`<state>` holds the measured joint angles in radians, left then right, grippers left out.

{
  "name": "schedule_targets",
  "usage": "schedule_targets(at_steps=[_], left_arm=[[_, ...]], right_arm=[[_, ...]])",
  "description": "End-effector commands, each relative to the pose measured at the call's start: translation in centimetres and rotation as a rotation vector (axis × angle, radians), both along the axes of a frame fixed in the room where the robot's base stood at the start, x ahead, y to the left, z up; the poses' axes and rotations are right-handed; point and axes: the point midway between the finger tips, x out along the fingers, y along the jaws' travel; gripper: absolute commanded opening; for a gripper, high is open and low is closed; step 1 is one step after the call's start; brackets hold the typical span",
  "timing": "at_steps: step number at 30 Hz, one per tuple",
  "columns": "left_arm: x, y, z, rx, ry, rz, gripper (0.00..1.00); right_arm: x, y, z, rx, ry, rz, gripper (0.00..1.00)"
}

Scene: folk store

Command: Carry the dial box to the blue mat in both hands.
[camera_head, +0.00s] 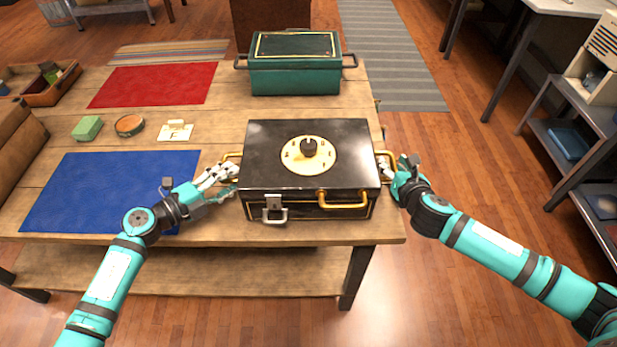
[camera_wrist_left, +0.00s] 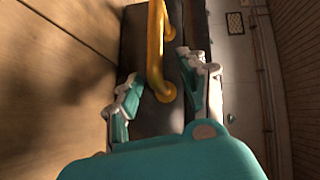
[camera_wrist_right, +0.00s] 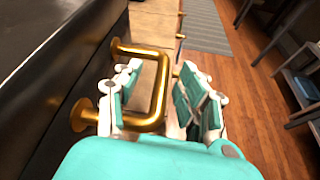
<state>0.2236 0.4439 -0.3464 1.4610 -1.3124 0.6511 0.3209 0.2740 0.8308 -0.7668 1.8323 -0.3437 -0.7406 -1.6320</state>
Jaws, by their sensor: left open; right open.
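The dial box (camera_head: 265,180) is black with a cream dial and brass handles, and sits on the wooden table near its front right. The blue mat (camera_head: 100,195) lies flat to its left, empty. My left gripper (camera_head: 232,178) is open at the box's left side. In the left wrist view its fingers (camera_wrist_left: 158,95) stand on either side of the brass side handle (camera_wrist_left: 156,50). My right gripper (camera_head: 392,170) is open at the right side. In the right wrist view one finger is inside the brass handle loop (camera_wrist_right: 160,85) and the other outside it.
A green box (camera_head: 295,78) stands behind the dial box. A red mat (camera_head: 150,84), a striped cloth, a green block (camera_head: 87,128), a round tin (camera_head: 130,125) and a card (camera_head: 175,131) lie beyond the blue mat. A wooden tray (camera_head: 45,88) is at the far left.

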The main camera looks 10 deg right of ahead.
Motion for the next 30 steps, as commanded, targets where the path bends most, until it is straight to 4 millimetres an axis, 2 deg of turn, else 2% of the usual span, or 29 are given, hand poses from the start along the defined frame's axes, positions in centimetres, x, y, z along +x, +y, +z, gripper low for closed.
schedule_targets(at_steps=[7, 17, 30], left_arm=[[0.02, -0.04, -0.03, 0.000, 0.000, 0.000, 0.42], [0.00, -0.03, -0.03, 0.000, 0.000, 0.000, 0.00], [-0.04, -0.01, -0.11, 0.002, 0.000, 0.000, 0.00]], right_arm=[[0.05, -0.01, -0.01, 0.000, 0.000, 0.000, 0.40], [0.02, -0.03, 0.00, 0.000, 0.000, -0.001, 0.00], [0.02, -0.05, 0.00, 0.000, 0.000, -0.001, 0.00]])
